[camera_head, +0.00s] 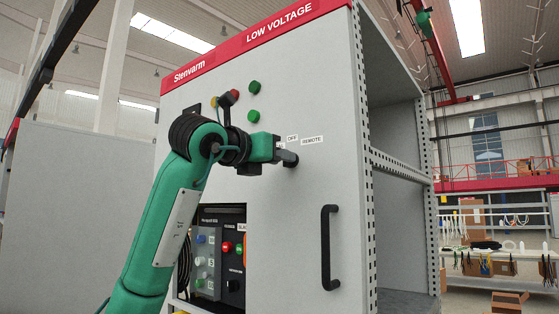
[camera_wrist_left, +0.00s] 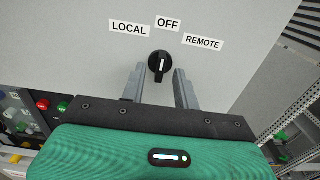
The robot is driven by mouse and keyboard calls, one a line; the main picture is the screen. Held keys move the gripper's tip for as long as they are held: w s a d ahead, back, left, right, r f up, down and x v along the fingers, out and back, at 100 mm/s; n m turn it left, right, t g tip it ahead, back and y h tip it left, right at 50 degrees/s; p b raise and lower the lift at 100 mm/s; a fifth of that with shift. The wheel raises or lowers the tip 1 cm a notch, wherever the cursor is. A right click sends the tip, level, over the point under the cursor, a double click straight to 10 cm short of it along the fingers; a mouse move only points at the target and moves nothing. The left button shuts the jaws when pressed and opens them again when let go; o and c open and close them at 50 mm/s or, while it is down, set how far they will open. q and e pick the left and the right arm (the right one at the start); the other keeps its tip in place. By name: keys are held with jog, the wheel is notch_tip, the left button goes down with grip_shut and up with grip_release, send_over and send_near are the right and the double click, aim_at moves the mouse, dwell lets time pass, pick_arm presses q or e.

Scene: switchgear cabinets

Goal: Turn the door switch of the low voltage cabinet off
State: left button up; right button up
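The low voltage cabinet (camera_head: 300,80) is a grey cabinet with a red "LOW VOLTAGE" header. Its black rotary door switch (camera_wrist_left: 159,65) sits below the labels LOCAL, OFF (camera_wrist_left: 167,23) and REMOTE in the left wrist view. The knob's handle with a white line stands roughly upright, in line with OFF. My left gripper (camera_head: 289,159) is at the door, hiding the switch in the head view. In the left wrist view, its two fingers (camera_wrist_left: 160,72) are apart, one on each side of the knob's lower part, with gaps visible. Whether they touch it is unclear. My right gripper is not in view.
A black door handle (camera_head: 330,248) stands out at the lower right of the door. Green buttons (camera_head: 254,87) and a red one are above my left wrist. A recessed panel (camera_head: 218,255) with buttons is below. An open metal frame (camera_head: 400,165) stands at the right.

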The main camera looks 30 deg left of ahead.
pick_arm(q)
jog(key=s+a+b, duration=0.1)
jog(key=s+b, duration=0.3)
jog(key=s, duration=0.9)
jog(key=shift+w, duration=0.1)
